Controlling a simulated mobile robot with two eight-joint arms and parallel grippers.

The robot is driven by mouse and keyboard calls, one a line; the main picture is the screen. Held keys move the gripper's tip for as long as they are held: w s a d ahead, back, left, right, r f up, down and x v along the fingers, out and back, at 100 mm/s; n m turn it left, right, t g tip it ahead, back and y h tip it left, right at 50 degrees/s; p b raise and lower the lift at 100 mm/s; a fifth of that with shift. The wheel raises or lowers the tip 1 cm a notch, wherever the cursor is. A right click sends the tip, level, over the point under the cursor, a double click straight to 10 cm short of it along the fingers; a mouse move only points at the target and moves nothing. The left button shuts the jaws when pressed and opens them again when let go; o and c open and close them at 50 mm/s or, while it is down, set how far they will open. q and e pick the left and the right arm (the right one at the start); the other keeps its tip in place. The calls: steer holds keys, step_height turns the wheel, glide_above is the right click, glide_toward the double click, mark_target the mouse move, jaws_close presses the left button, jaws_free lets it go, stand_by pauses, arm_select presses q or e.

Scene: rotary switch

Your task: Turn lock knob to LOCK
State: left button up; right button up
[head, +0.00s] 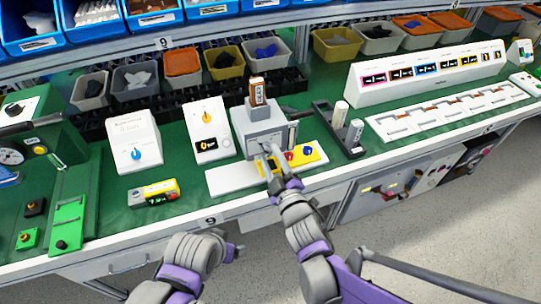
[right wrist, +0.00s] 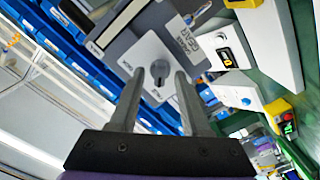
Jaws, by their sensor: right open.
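The lock knob (right wrist: 159,70) is a small dark grey round knob with a short stem below it. It sits on a white plate (right wrist: 150,48) with small lettering, too blurred to read surely, on a grey box. In the head view the grey box (head: 258,122) stands on the green bench, and my gripper hides its knob. My right gripper (head: 266,150) is at the front of the box. In the right wrist view its two fingers (right wrist: 160,76) are apart, one on each side of the knob; contact cannot be told. My left arm (head: 195,255) is low in front of the bench.
White units with a blue knob (head: 137,154) and an orange knob (head: 206,117) stand left of the box. A white base plate with a yellow panel (head: 314,154) lies in front. A dark rack (head: 337,130) stands close on the right. Bins line the back.

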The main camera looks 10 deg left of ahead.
steer(key=shift+w+a, duration=0.15)
steer(key=shift+w, duration=0.1)
jaws_close()
